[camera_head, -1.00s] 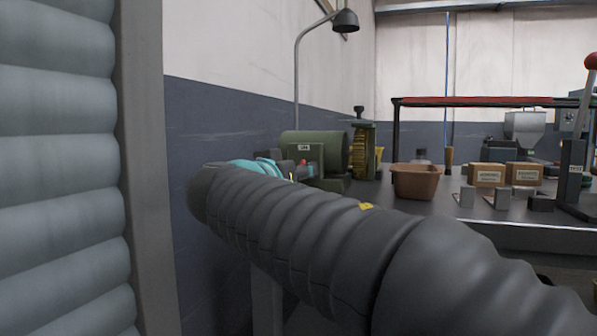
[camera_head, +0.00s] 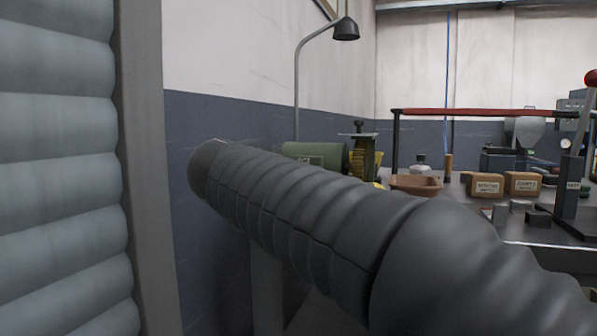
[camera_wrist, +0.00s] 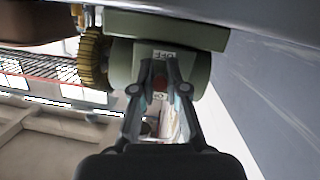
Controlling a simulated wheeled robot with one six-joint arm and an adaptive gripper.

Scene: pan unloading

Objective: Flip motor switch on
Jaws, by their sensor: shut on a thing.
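The green motor (camera_head: 312,152) stands on the bench by the wall, partly hidden behind my arm in the head view. In the wrist view the motor (camera_wrist: 200,72) fills the upper middle, with a small white label (camera_wrist: 163,54) on its face. My gripper (camera_wrist: 160,72) is at the motor's face, its fingertips close together around a small dark red part that looks like the switch (camera_wrist: 159,82). A second small label shows just below it, between the fingers. The switch's position cannot be read. My gripper is hidden in the head view.
A yellow gear wheel (camera_wrist: 93,58) sits beside the motor. The wall (camera_wrist: 275,85) is close on the other side. A ribbed shutter (camera_head: 55,170) is at the left.

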